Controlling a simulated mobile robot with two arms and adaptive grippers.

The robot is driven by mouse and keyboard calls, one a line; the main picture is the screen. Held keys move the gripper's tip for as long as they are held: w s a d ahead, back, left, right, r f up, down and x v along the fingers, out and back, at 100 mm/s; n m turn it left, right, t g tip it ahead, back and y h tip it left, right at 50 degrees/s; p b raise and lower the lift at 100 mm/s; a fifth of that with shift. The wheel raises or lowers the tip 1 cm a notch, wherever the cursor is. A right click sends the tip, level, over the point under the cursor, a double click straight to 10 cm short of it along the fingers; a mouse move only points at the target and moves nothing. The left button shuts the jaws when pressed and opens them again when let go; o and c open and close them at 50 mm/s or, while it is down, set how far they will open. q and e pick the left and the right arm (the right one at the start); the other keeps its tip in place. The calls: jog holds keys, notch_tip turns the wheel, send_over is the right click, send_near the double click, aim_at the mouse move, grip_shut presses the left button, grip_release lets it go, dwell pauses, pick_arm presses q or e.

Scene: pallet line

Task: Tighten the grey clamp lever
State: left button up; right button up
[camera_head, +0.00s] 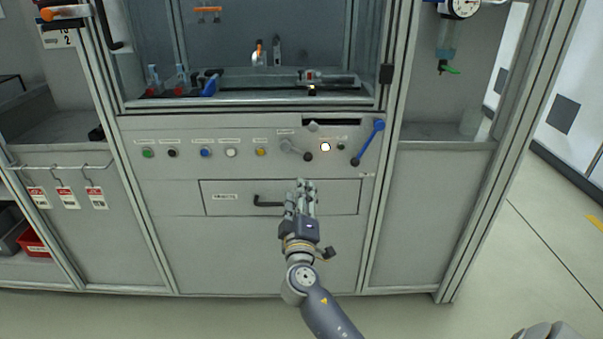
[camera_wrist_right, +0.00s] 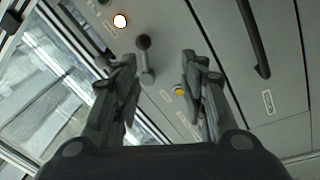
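The grey clamp lever (camera_head: 292,148) is on the machine's front panel, right of the yellow button. It slants down to the right and ends in a dark round knob. My right gripper (camera_head: 301,185) is in front of the panel, below the lever in the head view, over the drawer front. In the right wrist view, the gripper (camera_wrist_right: 160,72) is open with nothing between its fingers. There the grey lever (camera_wrist_right: 146,70) and its knob show beyond the fingers, in the gap near the left finger. The left gripper is not in view.
A blue lever (camera_head: 368,143) stands at the panel's right, with a lit white button (camera_head: 325,147) between it and the grey lever. Several coloured buttons line the left. A drawer (camera_head: 230,197) with a protruding black handle (camera_head: 267,202) lies below. A glazed enclosure is above.

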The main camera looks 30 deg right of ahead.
aim_at(303, 156)
jog(key=shift+h, duration=0.5)
jog(key=x, duration=0.3)
jog(key=r+x, duration=0.1)
jog(key=x, duration=0.3)
jog(key=r+x, duration=0.1)
jog(key=x, duration=0.3)
jog(key=shift+s+d, duration=0.15)
jog(key=shift+s, duration=0.15)
grip_shut()
